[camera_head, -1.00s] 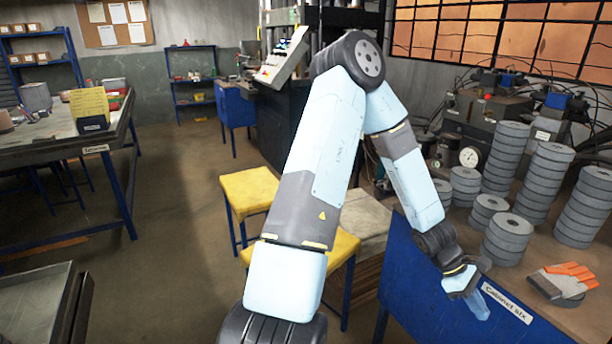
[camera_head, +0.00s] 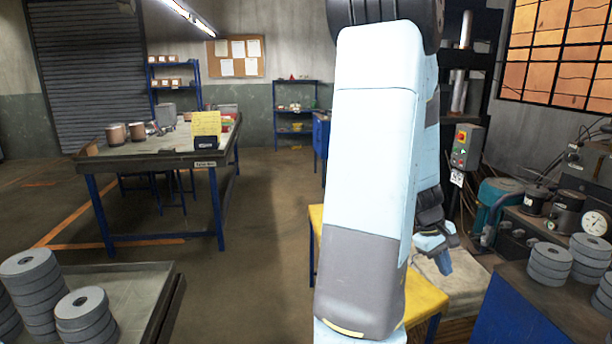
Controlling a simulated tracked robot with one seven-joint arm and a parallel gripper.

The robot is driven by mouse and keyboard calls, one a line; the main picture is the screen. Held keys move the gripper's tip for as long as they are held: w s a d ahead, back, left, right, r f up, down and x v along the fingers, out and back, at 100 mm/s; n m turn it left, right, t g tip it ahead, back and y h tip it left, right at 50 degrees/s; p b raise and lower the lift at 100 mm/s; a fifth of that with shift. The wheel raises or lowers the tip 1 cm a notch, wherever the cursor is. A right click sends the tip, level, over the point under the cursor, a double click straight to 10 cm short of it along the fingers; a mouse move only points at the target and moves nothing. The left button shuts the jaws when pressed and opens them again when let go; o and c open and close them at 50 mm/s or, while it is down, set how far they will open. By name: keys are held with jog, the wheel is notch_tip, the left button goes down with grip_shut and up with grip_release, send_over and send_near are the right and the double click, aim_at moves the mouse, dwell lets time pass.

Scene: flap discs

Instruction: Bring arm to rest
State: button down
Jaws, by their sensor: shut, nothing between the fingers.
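My arm (camera_head: 370,170) rises upright through the middle right of the head view, light blue and grey, with its dark elbow joint at the top edge. My gripper (camera_head: 440,258) hangs behind and to the right of the upper link, pointing down. It is small in the picture and partly hidden by my own arm. It is shut and holds nothing.
Flap disc stacks (camera_head: 549,263) stand on the right cabinet, and more stacks (camera_head: 85,315) on a table at lower left. A workbench (camera_head: 160,158) stands further left. The floor between is clear.

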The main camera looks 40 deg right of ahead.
jog(key=w+a+r+n+t, duration=0.1)
jog(key=w+a+r+t, duration=0.2)
jog(key=w+a+r, duration=0.45)
jog(key=w+a+r+t, duration=0.2)
jog(key=w+a+r, duration=0.2)
jog(key=w+a, duration=0.5)
jog(key=s+a+r+t+y, duration=0.1)
jog(key=a+r, duration=0.2)
jog(key=a, duration=0.5)
jog(key=s+a+r+n+t+y, duration=0.1)
jog(key=a+r+t, duration=0.1)
jog(key=a, duration=0.7)
jog(key=s+a+r+n+t+y, duration=0.1)
jog(key=a+r, duration=0.3)
jog(key=a, duration=0.5)
jog(key=shift+s+r+t, duration=0.2)
jog(key=shift+r+t, duration=0.1)
jog(key=shift+r, duration=0.05)
jog(key=shift+a, duration=0.1)
